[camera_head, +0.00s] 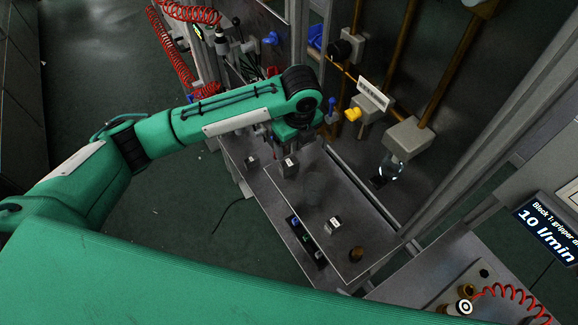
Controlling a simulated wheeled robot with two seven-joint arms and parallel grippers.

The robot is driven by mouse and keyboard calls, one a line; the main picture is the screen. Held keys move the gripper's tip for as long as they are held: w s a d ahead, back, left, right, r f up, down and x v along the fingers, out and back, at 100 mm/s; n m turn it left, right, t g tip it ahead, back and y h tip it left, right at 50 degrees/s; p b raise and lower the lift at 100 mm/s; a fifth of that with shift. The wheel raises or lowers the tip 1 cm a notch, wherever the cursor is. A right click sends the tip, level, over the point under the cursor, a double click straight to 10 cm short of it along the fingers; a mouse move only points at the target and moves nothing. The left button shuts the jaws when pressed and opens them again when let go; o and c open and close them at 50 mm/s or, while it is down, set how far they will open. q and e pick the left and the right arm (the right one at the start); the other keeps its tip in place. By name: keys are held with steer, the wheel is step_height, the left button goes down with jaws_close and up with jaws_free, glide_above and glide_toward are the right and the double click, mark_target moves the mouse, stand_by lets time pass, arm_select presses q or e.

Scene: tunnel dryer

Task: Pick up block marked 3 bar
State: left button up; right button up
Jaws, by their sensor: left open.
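Three small blocks with pale labels lie on the grey metal bench (290,205): a left block (252,161), a middle block (290,166) and a front-right block (333,224). The labels are too small to read, so I cannot tell which is marked 3 bar. My left arm reaches in from the left, and its gripper (292,138) points down above the back of the bench, just behind the middle block in the picture. The wrist partly hides its fingers. It holds no visible block. My right gripper is out of view.
A display (548,231) reads 10 l/min at right. Red coiled hoses (187,12) hang at upper left.

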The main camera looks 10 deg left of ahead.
mark_target(289, 162)
arm_select(q)
steer(key=f+p, duration=0.1)
steer(key=f, duration=0.1)
steer(key=w+a+f, duration=0.1)
steer(key=f, duration=0.2)
steer(key=f+p, duration=0.1)
steer(key=f, duration=0.2)
steer(key=shift+w+a+p, duration=0.2)
steer(key=shift+w+p, duration=0.05)
steer(key=shift+p, duration=0.05)
steer(key=shift+f, duration=0.2)
steer(key=f+p, duration=0.1)
steer(key=f, duration=0.1)
steer(key=w+f+p, duration=0.1)
steer(key=shift+a+f+p, duration=0.35)
steer(key=shift+f, duration=0.55)
steer(key=c, duration=1.4)
steer(key=shift+r, duration=0.1)
steer(key=shift+c, duration=0.8)
